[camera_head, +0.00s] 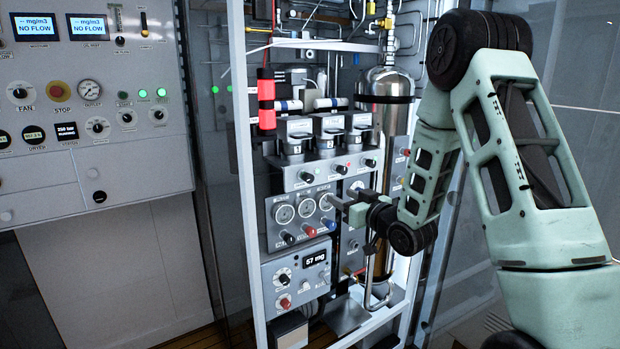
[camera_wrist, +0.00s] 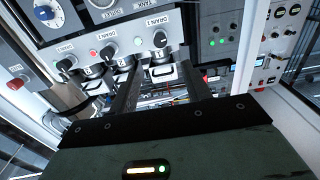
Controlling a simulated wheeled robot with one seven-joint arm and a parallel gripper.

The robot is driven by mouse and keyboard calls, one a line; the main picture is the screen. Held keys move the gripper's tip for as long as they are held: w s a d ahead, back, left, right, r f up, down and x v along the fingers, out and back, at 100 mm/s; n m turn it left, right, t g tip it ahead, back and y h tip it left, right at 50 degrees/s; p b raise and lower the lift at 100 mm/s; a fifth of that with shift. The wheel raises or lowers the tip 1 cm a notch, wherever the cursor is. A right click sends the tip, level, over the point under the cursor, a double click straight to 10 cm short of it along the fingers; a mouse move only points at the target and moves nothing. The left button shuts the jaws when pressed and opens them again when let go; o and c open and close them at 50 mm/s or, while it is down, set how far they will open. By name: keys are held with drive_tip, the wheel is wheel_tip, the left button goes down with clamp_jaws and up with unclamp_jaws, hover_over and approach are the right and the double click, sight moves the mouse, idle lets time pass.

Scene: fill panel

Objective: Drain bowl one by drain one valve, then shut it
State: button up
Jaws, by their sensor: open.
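The drain one valve, labelled DRAIN 1, is a black knob (camera_wrist: 160,40) at the right of a row of drain knobs in the wrist view. In the head view it is the leftmost knob (camera_head: 306,177) on the grey strip. Bowl one (camera_head: 293,142) is the leftmost of three housings above that strip; its inside and liquid level cannot be told. My gripper (camera_head: 337,202) is open and empty, in front of the gauges, below and right of the drain one knob. In the wrist view my gripper (camera_wrist: 160,88) has its fingers apart, with the knob beyond them. No contact shows.
Gauges (camera_head: 284,213) and coloured knobs (camera_head: 309,230) sit below the drain strip. A white frame post (camera_head: 244,170) stands left of the panel. A steel cylinder (camera_head: 388,120) stands to the right. A control cabinet (camera_head: 90,100) is farther left.

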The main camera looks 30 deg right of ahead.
sight(310, 180)
drive_tip(key=w+p, duration=0.1)
drive_tip(key=w, duration=0.4)
drive_tip(key=w+p, duration=0.2)
drive_tip(key=w, duration=0.3)
drive_tip(key=w+p, duration=0.2)
drive_tip(key=w, duration=0.3)
drive_tip(key=shift+w+a, duration=0.1)
drive_tip(key=shift+a, duration=0.2)
drive_tip(key=c, duration=1)
